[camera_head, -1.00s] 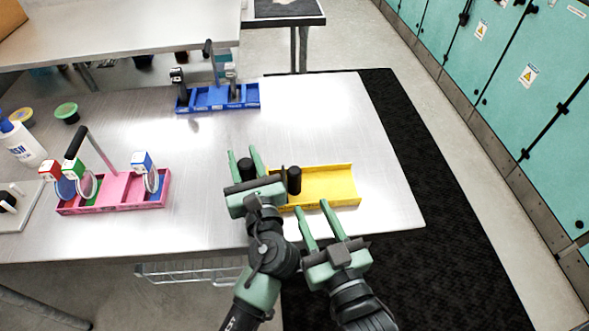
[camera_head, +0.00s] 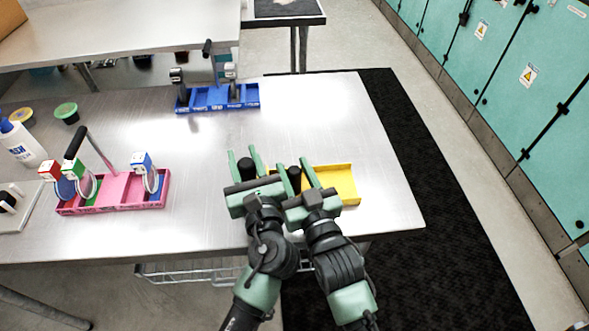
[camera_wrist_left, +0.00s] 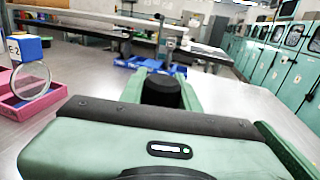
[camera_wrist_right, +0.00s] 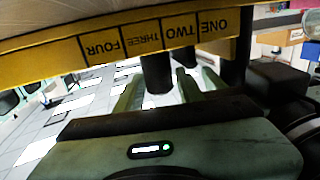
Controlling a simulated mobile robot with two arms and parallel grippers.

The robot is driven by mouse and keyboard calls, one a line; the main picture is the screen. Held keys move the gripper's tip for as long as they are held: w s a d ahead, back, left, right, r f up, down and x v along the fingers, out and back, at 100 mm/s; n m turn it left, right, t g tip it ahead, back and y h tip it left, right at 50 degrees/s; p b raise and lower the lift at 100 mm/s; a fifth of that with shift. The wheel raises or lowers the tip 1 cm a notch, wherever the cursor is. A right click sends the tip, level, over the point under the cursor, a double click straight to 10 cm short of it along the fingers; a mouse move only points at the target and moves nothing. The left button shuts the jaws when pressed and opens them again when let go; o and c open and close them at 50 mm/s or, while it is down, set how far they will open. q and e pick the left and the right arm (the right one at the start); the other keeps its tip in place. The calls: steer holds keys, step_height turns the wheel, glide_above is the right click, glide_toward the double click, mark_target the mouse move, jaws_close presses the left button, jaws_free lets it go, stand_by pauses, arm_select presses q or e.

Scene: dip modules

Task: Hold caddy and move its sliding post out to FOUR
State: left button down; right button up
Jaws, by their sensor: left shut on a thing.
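The yellow caddy (camera_head: 342,182) lies on the metal table, with two black posts near its left end in the head view. My left gripper (camera_head: 244,160) is shut on the left black post (camera_wrist_left: 160,92). My right gripper (camera_head: 295,167) is open, with its fingers either side of the second black post (camera_head: 294,178). That post also shows in the right wrist view (camera_wrist_right: 156,74), with a small gap beside it. Labels ONE, TWO, THREE and FOUR (camera_wrist_right: 103,47) run along the caddy's side, upside down there. The post appears in front of the THREE and TWO labels.
A pink caddy (camera_head: 117,187) with tagged rings stands to the left, and a blue caddy (camera_head: 219,97) at the back. A white bottle (camera_head: 22,146) stands at far left. The table right of the yellow caddy is clear to its edge.

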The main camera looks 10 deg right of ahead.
steer(key=shift+c, duration=0.3)
jaws_close()
steer(key=shift+d, duration=0.1)
stand_by(1.0)
